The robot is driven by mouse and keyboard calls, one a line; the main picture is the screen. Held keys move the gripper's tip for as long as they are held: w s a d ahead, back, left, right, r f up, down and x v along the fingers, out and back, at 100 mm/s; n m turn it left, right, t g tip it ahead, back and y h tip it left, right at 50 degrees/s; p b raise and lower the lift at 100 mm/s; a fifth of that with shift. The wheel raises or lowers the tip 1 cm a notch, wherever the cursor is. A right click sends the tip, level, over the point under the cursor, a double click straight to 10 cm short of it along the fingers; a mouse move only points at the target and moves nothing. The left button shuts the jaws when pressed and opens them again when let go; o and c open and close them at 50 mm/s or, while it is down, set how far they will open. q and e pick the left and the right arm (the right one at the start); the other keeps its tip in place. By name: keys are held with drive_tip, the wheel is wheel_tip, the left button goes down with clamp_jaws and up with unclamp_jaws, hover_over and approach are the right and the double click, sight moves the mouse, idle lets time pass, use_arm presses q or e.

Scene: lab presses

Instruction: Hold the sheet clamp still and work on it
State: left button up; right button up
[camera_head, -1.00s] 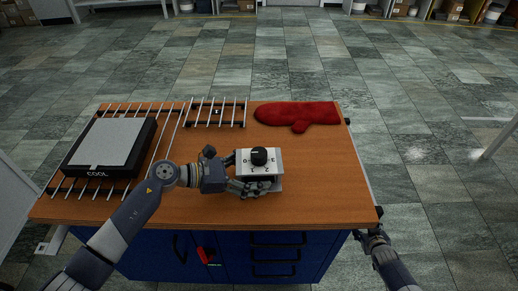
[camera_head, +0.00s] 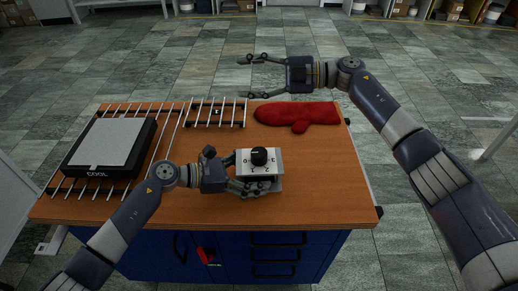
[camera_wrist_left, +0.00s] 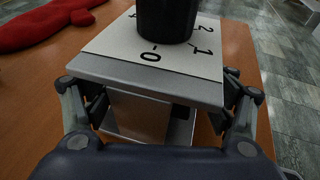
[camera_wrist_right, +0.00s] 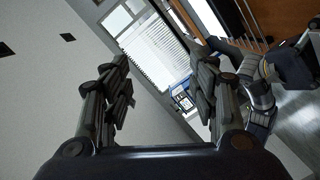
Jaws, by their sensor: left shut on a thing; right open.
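The sheet clamp (camera_head: 268,180) stands on the wooden bench top, a small metal block with a white numbered face and a black knob (camera_head: 259,156) on top. My left gripper (camera_head: 255,188) is shut on the clamp's body from its left side. In the left wrist view the clamp (camera_wrist_left: 138,112) sits between the two fingers, its knob (camera_wrist_left: 168,18) upright above the dial. My right gripper (camera_head: 252,75) is open and empty, raised beyond the far edge of the bench, fingers pointing left. In the right wrist view its spread fingers (camera_wrist_right: 165,95) hold nothing.
A red oven mitt (camera_head: 298,114) lies at the back right of the bench (camera_head: 330,195). A black tray marked COOL (camera_head: 108,150) sits on a wire rack at the left. A smaller rack (camera_head: 215,112) lies at the back. The right front of the bench is clear.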

drive_tip(key=s+a+n+g+h, duration=0.3)
drive_tip(key=s+a, duration=0.1)
drive_tip(key=s, duration=0.1)
drive_tip(key=n+t+h, duration=0.2)
drive_tip(key=n+h, duration=0.1)
drive_tip(key=h, duration=1.1)
hover_over(259, 152)
wheel_tip(259, 152, down, 2)
wheel_tip(259, 152, down, 12)
drive_tip(key=shift+r, duration=0.25)
drive_tip(key=c, duration=1.1)
